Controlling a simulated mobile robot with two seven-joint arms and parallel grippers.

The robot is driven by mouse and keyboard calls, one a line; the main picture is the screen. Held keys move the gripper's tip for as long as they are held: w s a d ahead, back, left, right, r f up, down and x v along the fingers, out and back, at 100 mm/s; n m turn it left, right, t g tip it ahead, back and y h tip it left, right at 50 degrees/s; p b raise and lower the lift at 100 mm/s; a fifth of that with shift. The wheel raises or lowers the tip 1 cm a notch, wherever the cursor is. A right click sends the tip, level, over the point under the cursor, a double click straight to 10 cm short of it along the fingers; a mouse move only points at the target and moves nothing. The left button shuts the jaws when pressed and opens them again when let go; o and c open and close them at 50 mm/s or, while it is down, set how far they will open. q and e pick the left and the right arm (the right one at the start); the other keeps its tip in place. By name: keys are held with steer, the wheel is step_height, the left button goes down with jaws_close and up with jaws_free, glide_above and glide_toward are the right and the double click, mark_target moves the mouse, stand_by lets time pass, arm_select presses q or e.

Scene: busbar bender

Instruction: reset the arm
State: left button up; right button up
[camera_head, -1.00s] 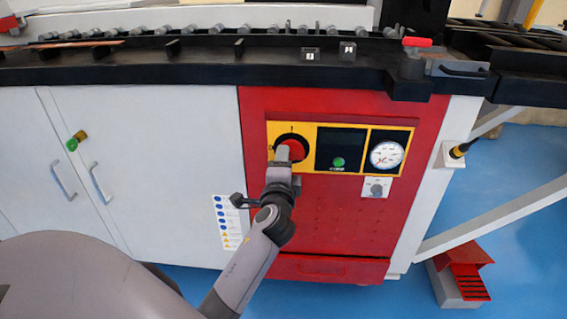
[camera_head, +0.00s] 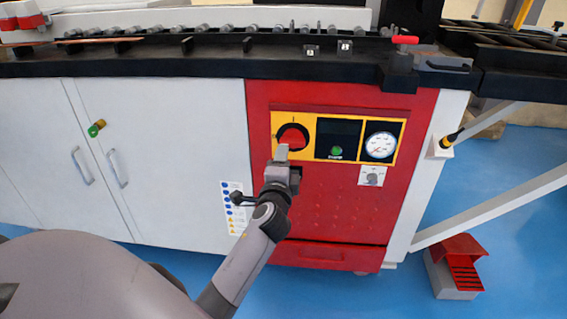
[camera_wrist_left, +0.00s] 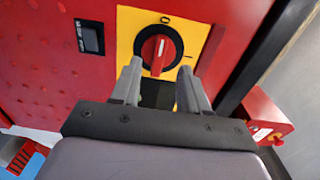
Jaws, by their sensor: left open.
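My left gripper (camera_head: 282,155) is in front of the red cabinet panel, just below the red rotary switch (camera_head: 293,137) on its yellow plate. In the left wrist view, my left gripper (camera_wrist_left: 158,92) has its two fingers apart with nothing between them. The switch (camera_wrist_left: 158,54) shows just beyond the fingertips, its red handle standing clear of them. The marks 0 and 1 show on the yellow plate beside it. My right gripper is not in view.
A green button (camera_head: 336,151) and a pressure gauge (camera_head: 380,145) sit right of the switch. The black worktop (camera_head: 150,66) overhangs above. A red foot pedal (camera_head: 462,262) stands on the blue floor at the lower right. White cabinet doors (camera_head: 170,150) are at the left.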

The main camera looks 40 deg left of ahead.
arm_select(q)
steer(key=shift+s+d, duration=0.1)
steer(key=shift+s, duration=0.05)
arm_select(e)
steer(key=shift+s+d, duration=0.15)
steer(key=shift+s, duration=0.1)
arm_select(q)
steer(key=s+d+f+n+g+h, duration=0.2)
steer(key=s+d+f+n+h, duration=0.35)
steer(key=s+d+f, duration=0.55)
steer(key=s+d+f+n+g+h, duration=0.35)
steer(key=s+d+f+h, duration=0.45)
steer(key=s, duration=0.5)
step_height(320, 180, up, 16)
steer(key=s+a+y+p, duration=0.1)
steer(key=y+p, duration=0.1)
steer(key=p, duration=1.7)
steer(key=shift+s, duration=0.3)
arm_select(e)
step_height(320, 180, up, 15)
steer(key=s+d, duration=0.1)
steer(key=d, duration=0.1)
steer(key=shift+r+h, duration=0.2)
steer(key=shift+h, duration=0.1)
